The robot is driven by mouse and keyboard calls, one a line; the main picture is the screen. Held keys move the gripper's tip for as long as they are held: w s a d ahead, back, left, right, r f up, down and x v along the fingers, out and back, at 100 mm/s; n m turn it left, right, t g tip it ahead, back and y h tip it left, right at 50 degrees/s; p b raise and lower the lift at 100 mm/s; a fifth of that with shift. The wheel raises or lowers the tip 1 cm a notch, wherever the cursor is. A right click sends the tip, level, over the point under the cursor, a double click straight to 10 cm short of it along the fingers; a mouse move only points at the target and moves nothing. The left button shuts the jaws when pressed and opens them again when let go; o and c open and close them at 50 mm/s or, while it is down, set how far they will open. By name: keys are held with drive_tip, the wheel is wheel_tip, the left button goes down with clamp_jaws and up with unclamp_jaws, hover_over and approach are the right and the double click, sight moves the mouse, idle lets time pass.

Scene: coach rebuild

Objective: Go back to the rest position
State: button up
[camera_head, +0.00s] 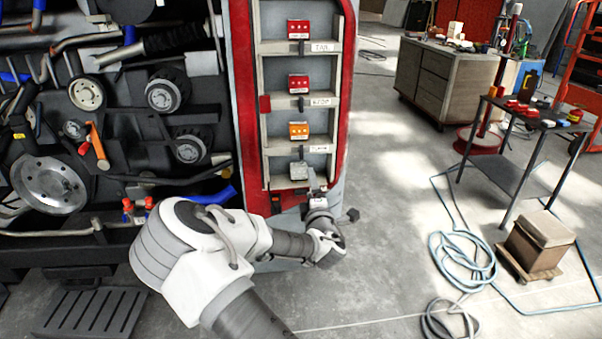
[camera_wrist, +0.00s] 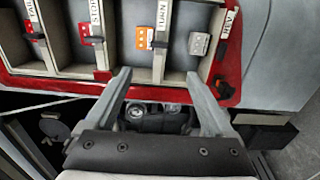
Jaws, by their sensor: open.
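My gripper (camera_wrist: 160,98) shows in the wrist view with its two fingers apart and nothing between them. Its fingertips point at the lower edge of the red-framed lamp panel (camera_wrist: 63,84), near the orange and grey blocks. In the head view my arm reaches from the bottom toward the low end of that panel (camera_head: 344,97), and my gripper (camera_head: 318,196) is small and partly hidden there beside the lowest compartment. I cannot tell in either view whether the fingers touch the panel.
The panel's compartments hold two red blocks (camera_head: 298,29), an orange block (camera_head: 299,131) and a grey block (camera_head: 299,169). Machinery fills the left. A dark table (camera_head: 540,122), a box on a dolly (camera_head: 540,243) and a blue hose (camera_head: 463,262) are at right. Floor between is largely clear.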

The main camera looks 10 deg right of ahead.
drive_tip(key=s+d+m+g+h+p, duration=0.1)
drive_tip(key=s+d+m+g+h, duration=0.2)
drive_tip(key=s+d+m+g, duration=0.65)
drive_tip(key=s+a+r+m+g+y, duration=0.1)
drive_tip(key=s+r, duration=0.4)
drive_tip(key=s, duration=0.5)
drive_tip(key=s+a+r+m+g+y+p, duration=0.1)
drive_tip(key=s+a+r+m, duration=0.3)
drive_tip(key=s, duration=0.6)
drive_tip(key=s+a+r+m+g+y+p, duration=0.1)
drive_tip(key=s+a+r+m, duration=0.2)
drive_tip(key=s+r, duration=0.5)
drive_tip(key=shift+s+a+r+y, duration=0.15)
drive_tip(key=shift+s+a+y, duration=0.15)
drive_tip(key=shift+s+a, duration=0.7)
drive_tip(key=shift+s+d, duration=0.15)
drive_tip(key=shift+d, duration=0.1)
